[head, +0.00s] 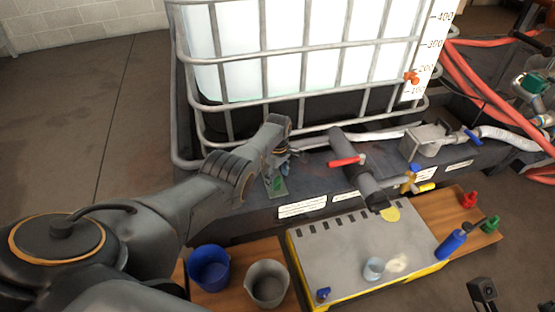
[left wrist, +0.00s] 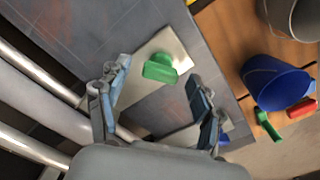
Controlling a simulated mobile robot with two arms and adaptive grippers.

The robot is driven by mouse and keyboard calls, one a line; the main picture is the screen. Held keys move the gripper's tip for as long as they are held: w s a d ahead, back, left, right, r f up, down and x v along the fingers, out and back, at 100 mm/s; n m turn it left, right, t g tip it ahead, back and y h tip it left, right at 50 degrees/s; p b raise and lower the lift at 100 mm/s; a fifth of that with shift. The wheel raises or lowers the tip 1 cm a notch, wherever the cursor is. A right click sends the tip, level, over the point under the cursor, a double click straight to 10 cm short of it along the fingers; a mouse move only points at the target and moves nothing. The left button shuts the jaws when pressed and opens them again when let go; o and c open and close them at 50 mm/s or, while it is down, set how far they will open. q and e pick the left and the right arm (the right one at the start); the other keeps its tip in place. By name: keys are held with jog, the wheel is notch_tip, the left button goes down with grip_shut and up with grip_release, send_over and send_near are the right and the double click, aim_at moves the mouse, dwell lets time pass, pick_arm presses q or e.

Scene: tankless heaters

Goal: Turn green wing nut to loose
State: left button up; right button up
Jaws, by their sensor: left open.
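The green wing nut (left wrist: 160,68) sits on a pale plate (left wrist: 173,42) in the left wrist view. It shows small in the head view (head: 277,183), on a greenish plate (head: 280,193) on the dark ledge in front of the caged tank. My left gripper (left wrist: 157,76) is open and empty. Its two fingers stand to either side of the wing nut in the left wrist view; I cannot tell how far above it they are. In the head view my left gripper (head: 282,165) is just above the plate and partly covers it.
A valve pipe with a red handle (head: 346,161) stands to the right on the ledge. Below are a blue bucket (head: 209,268), a grey bucket (head: 267,284) and a grey-topped bench (head: 335,250).

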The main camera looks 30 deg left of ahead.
aim_at(277, 181)
pick_arm(q)
notch_tip(277, 181, up, 11)
dwell(0.5)
jog(key=shift+s+f, duration=0.1)
jog(key=shift+f, duration=0.05)
